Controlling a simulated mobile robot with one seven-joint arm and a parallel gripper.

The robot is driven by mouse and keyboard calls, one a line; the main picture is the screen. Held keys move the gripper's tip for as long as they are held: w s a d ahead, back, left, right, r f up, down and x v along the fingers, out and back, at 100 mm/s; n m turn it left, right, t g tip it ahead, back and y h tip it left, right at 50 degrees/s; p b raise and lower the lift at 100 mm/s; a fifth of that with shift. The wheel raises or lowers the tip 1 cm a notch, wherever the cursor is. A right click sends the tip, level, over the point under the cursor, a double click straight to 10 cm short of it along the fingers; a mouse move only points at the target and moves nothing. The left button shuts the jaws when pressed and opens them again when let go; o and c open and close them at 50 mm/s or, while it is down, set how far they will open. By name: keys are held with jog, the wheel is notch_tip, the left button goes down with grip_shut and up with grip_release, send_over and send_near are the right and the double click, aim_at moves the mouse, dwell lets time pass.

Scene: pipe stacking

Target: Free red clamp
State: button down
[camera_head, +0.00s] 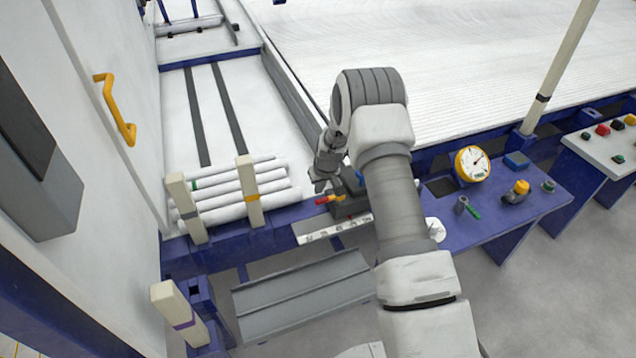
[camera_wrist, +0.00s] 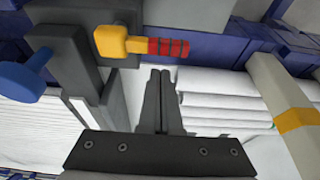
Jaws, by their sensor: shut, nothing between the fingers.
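The red clamp's lever shows in the wrist view as a yellow arm with a ridged red grip (camera_wrist: 168,48), sticking out to the right from a dark grey block (camera_wrist: 115,15). In the head view the red grip (camera_head: 322,200) points left from the dark clamp block, beside the white pipes. My gripper (camera_wrist: 160,75) is shut and empty. Its fingertips lie just below the red grip in the wrist view, apart from it as far as I can tell. In the head view my gripper (camera_head: 322,184) is just above the lever, partly hidden by my own wrist.
A blue knob (camera_wrist: 22,82) is on the left in the wrist view. Stacked white pipes (camera_head: 230,200) lie between cream posts, one with a yellow band (camera_head: 249,190). A blue panel (camera_head: 500,210) with a gauge (camera_head: 472,163) stands right. A grey tray (camera_head: 300,293) is below.

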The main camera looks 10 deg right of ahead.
aim_at(323, 198)
jog(key=shift+s+d, duration=0.2)
jog(key=shift+s, duration=0.75)
jog(key=shift+s+f+n+b, duration=0.1)
jog(key=shift+s+n+b, duration=0.25)
jog(key=shift+n+b, duration=0.25)
jog(key=shift+s+d+n+y+b, duration=0.15)
jog(key=shift+s+n+y+b, duration=0.3)
jog(key=shift+n, duration=0.75)
jog(key=s+d+n+g+y, duration=0.2)
jog(key=s+d+n+g, duration=0.2)
jog(key=n, duration=0.9)
jog(key=shift+d, duration=0.35)
jog(key=shift+s+d, duration=0.1)
